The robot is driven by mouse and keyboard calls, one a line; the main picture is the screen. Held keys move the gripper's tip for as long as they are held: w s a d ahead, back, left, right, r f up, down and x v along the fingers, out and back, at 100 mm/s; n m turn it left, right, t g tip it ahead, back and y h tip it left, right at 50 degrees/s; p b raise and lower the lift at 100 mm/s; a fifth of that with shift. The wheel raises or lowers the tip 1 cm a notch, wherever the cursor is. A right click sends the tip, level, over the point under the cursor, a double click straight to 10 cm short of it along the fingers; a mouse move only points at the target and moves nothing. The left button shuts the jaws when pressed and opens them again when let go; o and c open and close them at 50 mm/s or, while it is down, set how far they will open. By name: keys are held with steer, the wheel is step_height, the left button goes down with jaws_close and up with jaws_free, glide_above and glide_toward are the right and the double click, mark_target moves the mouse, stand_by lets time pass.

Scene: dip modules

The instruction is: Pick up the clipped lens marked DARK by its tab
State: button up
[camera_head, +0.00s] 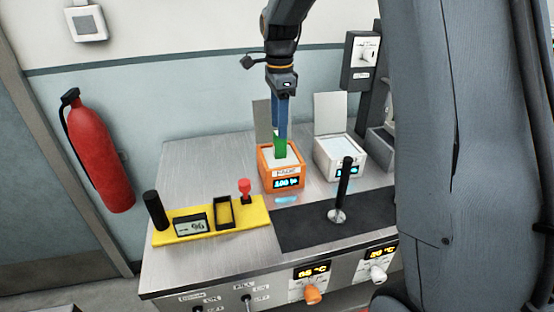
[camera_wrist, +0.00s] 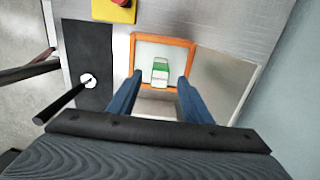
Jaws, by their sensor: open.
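My gripper (camera_head: 281,130) hangs tips down over the orange-rimmed box (camera_head: 294,183). Its two blue fingers are apart, one on each side of a small green piece (camera_head: 280,147). In the wrist view the green piece has a white label (camera_wrist: 160,72) with writing too small to read, and gaps show between it and both fingers. It stands in or over the pale interior of the orange box, which also shows in the wrist view (camera_wrist: 164,37). I cannot read the word DARK anywhere, and no lens can be made out.
A white box (camera_head: 341,160) stands right of the orange one, each with a raised panel behind. A black rod (camera_head: 343,183) stands on a dark mat (camera_head: 300,232) in front. A yellow tray (camera_head: 183,233) with several items is at left. Bare metal counter (camera_head: 205,165) lies behind the tray.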

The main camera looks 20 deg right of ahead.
mark_target(280, 145)
steer(key=shift+d+f+p, duration=0.15)
steer(key=shift+f+p, duration=1.35)
steer(key=shift+f, duration=2.4)
jaws_close()
